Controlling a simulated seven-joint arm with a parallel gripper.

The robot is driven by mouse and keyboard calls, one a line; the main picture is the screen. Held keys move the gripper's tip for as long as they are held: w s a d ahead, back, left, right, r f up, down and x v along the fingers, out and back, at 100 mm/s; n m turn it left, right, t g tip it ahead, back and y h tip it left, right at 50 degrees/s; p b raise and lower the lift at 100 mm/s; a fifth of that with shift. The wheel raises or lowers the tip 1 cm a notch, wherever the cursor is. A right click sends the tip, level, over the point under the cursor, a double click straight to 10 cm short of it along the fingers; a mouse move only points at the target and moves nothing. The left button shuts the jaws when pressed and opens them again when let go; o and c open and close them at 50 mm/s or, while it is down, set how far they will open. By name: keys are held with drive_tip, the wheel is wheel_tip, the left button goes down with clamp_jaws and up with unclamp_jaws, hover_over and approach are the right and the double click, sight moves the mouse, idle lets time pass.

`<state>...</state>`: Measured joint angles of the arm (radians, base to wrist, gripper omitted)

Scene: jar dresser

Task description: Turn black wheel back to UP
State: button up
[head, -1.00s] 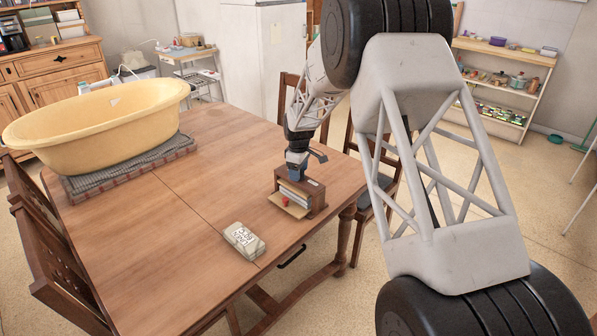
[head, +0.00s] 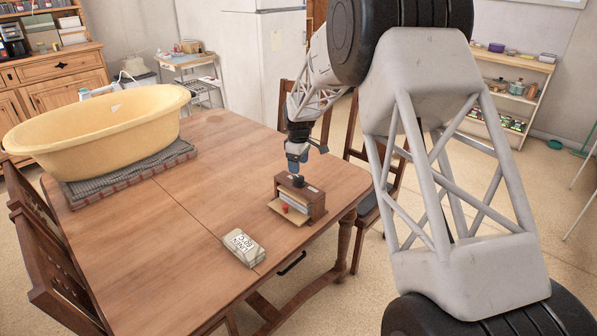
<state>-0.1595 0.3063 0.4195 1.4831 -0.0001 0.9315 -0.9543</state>
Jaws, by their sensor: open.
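A small dark wooden box (head: 316,203) stands on the table near its right edge. A small black wheel (head: 298,181) sits on top of the box; its mark is too small to read. My gripper (head: 296,170) points down just above the wheel. It is open and holds nothing, and its fingertips appear clear of the wheel. The box's front is open, with a light flap (head: 287,213) lowered, a red item (head: 285,209) at the opening and pale layers inside.
A pale block with black lettering (head: 243,248), seemingly "LINEN 80°C", lies on the wooden table (head: 150,230) left of the box. A yellow tub (head: 100,130) stands on a grey mat at the far left. The table between them is clear.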

drive_tip(key=shift+r, duration=0.8)
drive_tip(key=shift+s+r, duration=0.1)
drive_tip(key=shift+s+d+r, duration=0.15)
drive_tip(key=shift+s+r, duration=0.05)
drive_tip(key=s+d+r+m+t, duration=0.1)
drive_tip(key=s+d+r+m, duration=0.25)
drive_tip(key=s+r, duration=0.75)
drive_tip(key=s+d+r+m, duration=0.3)
drive_tip(key=s+d+r, duration=0.25)
drive_tip(key=s, duration=0.85)
drive_tip(key=s+d+m, duration=0.2)
drive_tip(key=s+m, duration=0.1)
drive_tip(key=s, duration=1.3)
drive_tip(key=s+d+m+t, duration=0.1)
drive_tip(key=s+d+m, duration=0.2)
drive_tip(key=s, duration=1.4)
drive_tip(key=shift+d+f+t, duration=0.15)
drive_tip(key=shift+f+t, duration=0.1)
drive_tip(key=shift+t, duration=0.05)
drive_tip(key=shift+m, duration=0.25)
